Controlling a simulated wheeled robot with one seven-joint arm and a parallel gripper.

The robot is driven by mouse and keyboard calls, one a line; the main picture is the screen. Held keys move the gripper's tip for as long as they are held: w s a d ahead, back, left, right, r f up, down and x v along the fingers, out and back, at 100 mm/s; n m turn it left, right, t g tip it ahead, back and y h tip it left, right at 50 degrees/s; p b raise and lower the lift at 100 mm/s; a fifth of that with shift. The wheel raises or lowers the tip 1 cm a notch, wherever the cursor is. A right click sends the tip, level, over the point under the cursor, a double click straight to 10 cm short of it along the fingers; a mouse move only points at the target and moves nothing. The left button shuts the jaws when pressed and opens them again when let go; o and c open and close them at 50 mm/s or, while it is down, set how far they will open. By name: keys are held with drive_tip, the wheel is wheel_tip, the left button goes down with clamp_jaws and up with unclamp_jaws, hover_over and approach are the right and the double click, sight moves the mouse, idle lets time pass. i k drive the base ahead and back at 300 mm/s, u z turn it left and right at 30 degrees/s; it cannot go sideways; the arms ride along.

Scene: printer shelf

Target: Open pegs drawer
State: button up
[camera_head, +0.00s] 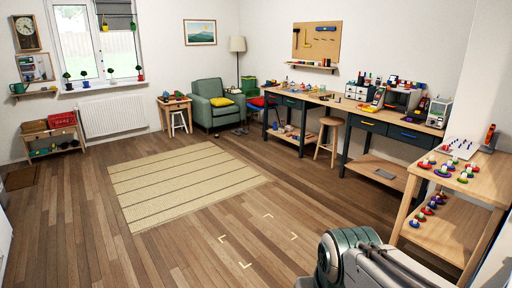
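The long workbench (335,100) stands along the right wall and has dark drawers under its top. One drawer with a yellow handle (367,124) is closed. Beside it, to the right, a drawer with a blue handle (408,136) is also closed. Farther left under the same bench run is another dark drawer front (292,102), which looks closed. No label shows which of them is the pegs drawer. Part of my arm shows at the bottom right, well short of the bench. My gripper is outside the view.
A wooden side table (455,178) with colourful peg-like pieces stands at the right, near my arm. A stool (328,140) stands by the bench. A striped rug (185,182) lies on the wooden floor. The floor between the rug and the bench is clear.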

sight(354, 95)
drive_tip(key=z, duration=0.1)
drive_tip(key=i, duration=1.9)
drive_tip(key=z, duration=0.35)
drive_tip(key=i, duration=2.1)
drive_tip(key=z, duration=0.4)
drive_tip(key=i, duration=1.5)
drive_tip(key=z, duration=0.05)
